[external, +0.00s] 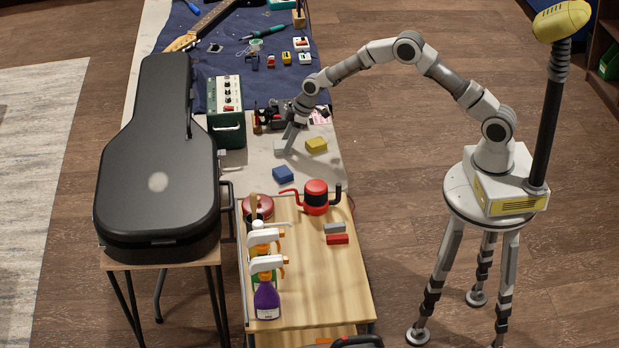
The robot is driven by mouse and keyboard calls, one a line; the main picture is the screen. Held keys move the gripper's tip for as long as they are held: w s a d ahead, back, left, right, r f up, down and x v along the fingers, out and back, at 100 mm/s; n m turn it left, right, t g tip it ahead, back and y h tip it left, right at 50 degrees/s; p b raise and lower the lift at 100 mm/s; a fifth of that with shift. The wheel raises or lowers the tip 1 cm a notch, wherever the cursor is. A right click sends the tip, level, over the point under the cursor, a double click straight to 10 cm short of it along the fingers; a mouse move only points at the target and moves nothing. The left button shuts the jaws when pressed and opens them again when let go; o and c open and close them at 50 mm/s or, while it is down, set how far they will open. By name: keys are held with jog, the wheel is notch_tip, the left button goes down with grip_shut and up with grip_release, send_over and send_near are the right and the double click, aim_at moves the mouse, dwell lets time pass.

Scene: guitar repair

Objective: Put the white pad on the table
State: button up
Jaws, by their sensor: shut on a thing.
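My gripper (286,143) points down over the near end of the pale table (325,178). It is shut on a small whitish block, which looks like the white pad (280,149). The pad is low, at or just above the tabletop; I cannot tell whether it touches. The fingers and the pale surface behind make its edges hard to see. A yellow pad (316,145) lies to the right of my gripper, and a blue pad (283,174) lies nearer the camera.
A green amplifier (228,132) and a black guitar case (155,170) stand to the left. The wooden cart (330,290) in front holds a red kettle (316,197), spray bottles (266,290), a grey pad (334,228) and a red pad (337,240). Small dark items crowd behind my gripper.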

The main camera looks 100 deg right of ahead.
jog(key=o, duration=1.3)
jog(key=shift+f, duration=0.1)
jog(key=shift+s+r, duration=0.1)
jog(key=shift+r, duration=0.4)
jog(key=p+v, duration=0.2)
jog(key=v, duration=0.9)
jog(key=shift+r, duration=0.2)
